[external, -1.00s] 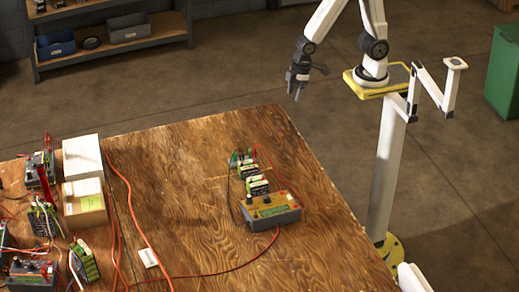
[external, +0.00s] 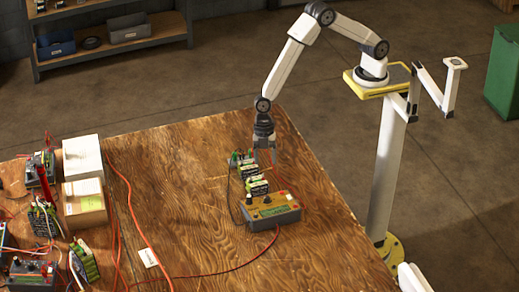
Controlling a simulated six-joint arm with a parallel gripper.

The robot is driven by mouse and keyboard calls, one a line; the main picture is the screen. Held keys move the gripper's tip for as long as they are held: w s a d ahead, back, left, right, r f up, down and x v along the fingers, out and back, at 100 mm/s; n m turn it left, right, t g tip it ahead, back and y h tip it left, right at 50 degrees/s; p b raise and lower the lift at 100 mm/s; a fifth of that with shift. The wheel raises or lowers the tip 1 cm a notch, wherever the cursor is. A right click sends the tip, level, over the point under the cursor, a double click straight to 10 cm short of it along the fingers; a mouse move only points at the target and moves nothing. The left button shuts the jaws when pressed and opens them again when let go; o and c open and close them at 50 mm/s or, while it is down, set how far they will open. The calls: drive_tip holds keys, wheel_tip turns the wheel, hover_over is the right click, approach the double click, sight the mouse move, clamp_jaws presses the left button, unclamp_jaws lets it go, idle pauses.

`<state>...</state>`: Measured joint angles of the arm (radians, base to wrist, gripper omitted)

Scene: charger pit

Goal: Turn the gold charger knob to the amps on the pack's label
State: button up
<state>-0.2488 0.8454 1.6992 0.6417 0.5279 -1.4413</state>
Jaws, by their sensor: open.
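The gold-faced charger (external: 270,212) sits on the wooden table near its right side, with dark knobs on its top face and a green display on its front. Battery packs with white and green labels (external: 257,187) stand just behind it; the label text is too small to read. My gripper (external: 264,160) points down above the back of the packs, open and empty, apart from the charger. The lower part of the gripper overlaps the area by the rear pack, so its exact height is unclear. The knob's setting cannot be read.
A red cable (external: 245,262) and a black cable (external: 229,190) run from the charger area. Cardboard and white boxes (external: 83,158), more chargers, packs and loose wires crowd the table's left side. The table (external: 180,190) is mostly bare in the middle.

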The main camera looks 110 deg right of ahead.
sight(267, 197)
drive_tip(key=a+f+n, duration=0.1)
drive_tip(key=w+a+f+n, duration=0.1)
drive_tip(key=a, duration=0.1)
drive_tip(key=shift+w+a+f+y, duration=0.1)
drive_tip(key=shift+w+f+y, duration=0.05)
drive_tip(key=shift+f+y, duration=0.2)
drive_tip(key=shift+f, duration=0.1)
drive_tip(key=shift+x, duration=3.85)
clamp_jaws()
